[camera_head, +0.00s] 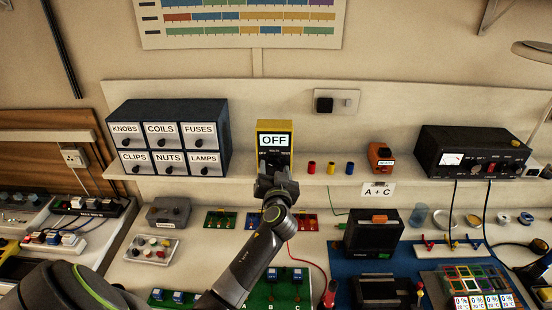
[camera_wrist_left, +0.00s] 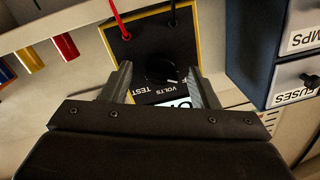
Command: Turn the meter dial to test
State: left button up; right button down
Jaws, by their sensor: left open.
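The yellow meter (camera_head: 261,127) stands on the shelf, its screen reading OFF. In the left wrist view, upside down, the meter's black face (camera_wrist_left: 180,40) shows the words TEST and VOLTS beside a round black dial (camera_wrist_left: 158,66). A light mark on the dial points away from TEST, toward the partly hidden OFF side. My left gripper (camera_head: 276,176) is in front of the meter's lower half and hides the dial in the head view. Its open fingers (camera_wrist_left: 159,76) stand on either side of the dial; I cannot tell whether they touch it. My right gripper is out of view.
A dark drawer cabinet (camera_head: 167,106) stands left of the meter. Small red, yellow and blue cylinders (camera_head: 331,168) and an orange device (camera_head: 380,157) are to its right. The bench below is crowded, with a black box (camera_head: 374,236) at right.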

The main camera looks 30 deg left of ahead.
pick_arm(q)
jog(key=shift+w+a, duration=0.2)
jog(key=shift+w, duration=0.05)
jog(key=shift+r, duration=0.1)
jog(key=shift+s+d, duration=0.1)
jog(key=shift+d, duration=0.05)
jog(key=c, duration=0.9)
jog(key=shift+c, duration=0.2)
